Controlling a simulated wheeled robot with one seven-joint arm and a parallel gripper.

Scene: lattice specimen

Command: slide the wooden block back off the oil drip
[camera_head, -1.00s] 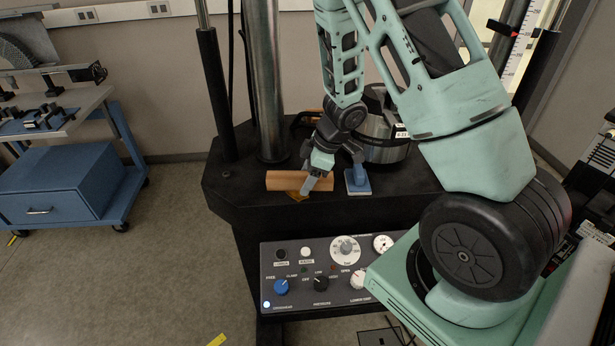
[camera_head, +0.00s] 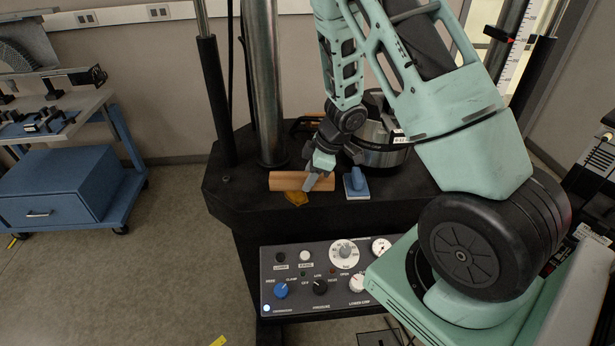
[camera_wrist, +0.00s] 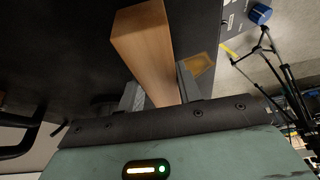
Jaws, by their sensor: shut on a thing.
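The wooden block (camera_head: 287,181) lies lengthwise near the front edge of the black machine base. My gripper (camera_head: 312,184) is shut on it toward its right end. In the wrist view, the block (camera_wrist: 148,50) stands between the two grey fingers of my gripper (camera_wrist: 160,90). The amber oil drip (camera_head: 296,198) shows just in front of the block's near side. In the wrist view, the oil drip (camera_wrist: 198,66) lies beside the block, outside one finger. Whether any of it reaches under the block, I cannot tell.
A blue block-like item with a grip (camera_head: 357,186) stands close to the right of my gripper. A round metal part (camera_head: 385,145) and a steel column (camera_head: 264,80) are behind. A control panel (camera_head: 325,275) sits below the front edge.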

